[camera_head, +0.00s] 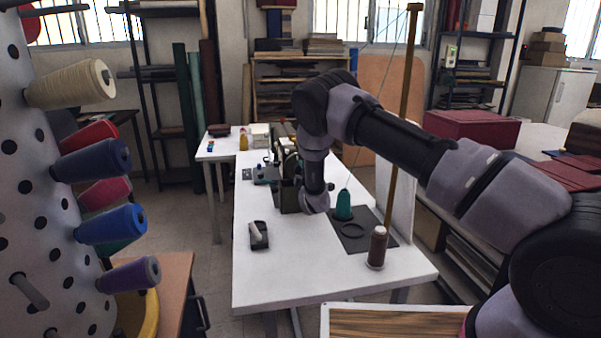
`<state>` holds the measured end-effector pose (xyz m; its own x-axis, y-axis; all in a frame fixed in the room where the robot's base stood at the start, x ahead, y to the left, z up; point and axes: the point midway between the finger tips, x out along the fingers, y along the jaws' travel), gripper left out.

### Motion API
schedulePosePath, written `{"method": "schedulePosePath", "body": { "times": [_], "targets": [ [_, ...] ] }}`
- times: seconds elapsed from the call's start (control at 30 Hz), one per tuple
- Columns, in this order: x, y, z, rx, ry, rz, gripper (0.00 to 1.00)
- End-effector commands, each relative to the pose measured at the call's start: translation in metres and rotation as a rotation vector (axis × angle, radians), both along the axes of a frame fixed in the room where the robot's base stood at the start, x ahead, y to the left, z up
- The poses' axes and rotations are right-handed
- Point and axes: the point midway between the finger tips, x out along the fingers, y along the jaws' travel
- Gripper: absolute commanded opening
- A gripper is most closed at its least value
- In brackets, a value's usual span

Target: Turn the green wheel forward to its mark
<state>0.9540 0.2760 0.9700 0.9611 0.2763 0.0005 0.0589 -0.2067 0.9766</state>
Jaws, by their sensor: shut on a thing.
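My arm reaches in from the right, and its wrist hangs over the white table (262,268) in front of a dark machine (288,196). My gripper's fingers do not show; the wrist and the machine's clutter hide that spot. The green wheel cannot be made out clearly, and neither can its mark. A rounded part shows on the machine just left of my wrist, but its colour and whether I touch it are too small to tell.
A teal thread cone (343,206) stands on a dark mat (379,238) right of my wrist. A brown spool (377,248) and a tall wooden post (403,120) stand nearby. A spool rack (35,200) stands at the far left.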

Motion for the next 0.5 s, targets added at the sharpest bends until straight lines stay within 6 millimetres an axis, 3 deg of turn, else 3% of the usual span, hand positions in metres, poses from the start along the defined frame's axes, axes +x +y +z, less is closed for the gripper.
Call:
{"method": "schedulePosePath", "body": {
  "times": [0.5],
  "targets": [
    [-0.0007, 0.0002, -0.0018, -0.372, -0.105, 0.0, 0.01]
  ]
}}
